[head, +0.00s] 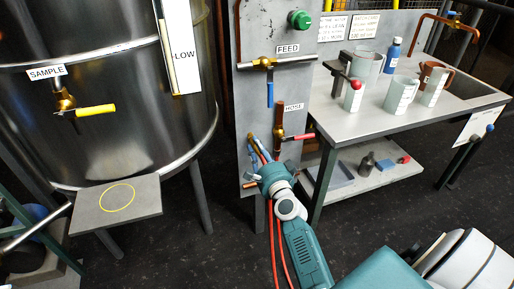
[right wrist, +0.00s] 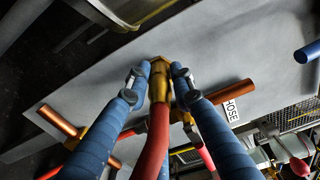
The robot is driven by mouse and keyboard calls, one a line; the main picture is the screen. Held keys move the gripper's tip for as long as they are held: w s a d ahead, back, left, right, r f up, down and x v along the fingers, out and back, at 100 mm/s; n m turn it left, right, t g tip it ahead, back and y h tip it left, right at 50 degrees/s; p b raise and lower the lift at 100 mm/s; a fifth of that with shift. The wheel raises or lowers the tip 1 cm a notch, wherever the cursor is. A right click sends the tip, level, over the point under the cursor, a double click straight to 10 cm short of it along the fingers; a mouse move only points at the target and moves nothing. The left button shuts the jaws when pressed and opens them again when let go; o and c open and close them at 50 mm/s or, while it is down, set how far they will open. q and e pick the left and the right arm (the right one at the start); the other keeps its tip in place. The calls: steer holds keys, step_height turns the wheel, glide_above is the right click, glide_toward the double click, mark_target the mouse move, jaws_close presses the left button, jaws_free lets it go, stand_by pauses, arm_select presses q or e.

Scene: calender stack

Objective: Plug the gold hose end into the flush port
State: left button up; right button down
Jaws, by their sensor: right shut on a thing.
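The gold hose end (right wrist: 158,85) is between the two blue fingers of my right gripper (head: 256,143). The gripper is shut on it, in front of the grey panel (right wrist: 235,50). The red hose (right wrist: 150,145) trails back from the gold end between the fingers. In the right wrist view the gold end points at the panel; I cannot tell whether it is in a port. No label reading flush shows, and the port is not clearly visible. The left gripper is not in view.
A HOSE label (head: 293,107) and red-handled valve (head: 300,137) are beside the gripper. Above is the FEED valve (head: 268,64). A copper stub (right wrist: 58,121) sticks out left of the fingers. A steel tank (head: 110,125) stands left; a bench (head: 350,122) with cups stands right.

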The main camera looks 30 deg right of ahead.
mark_target(261, 156)
steer(key=shift+s, duration=0.15)
steer(key=shift+v, duration=1.8)
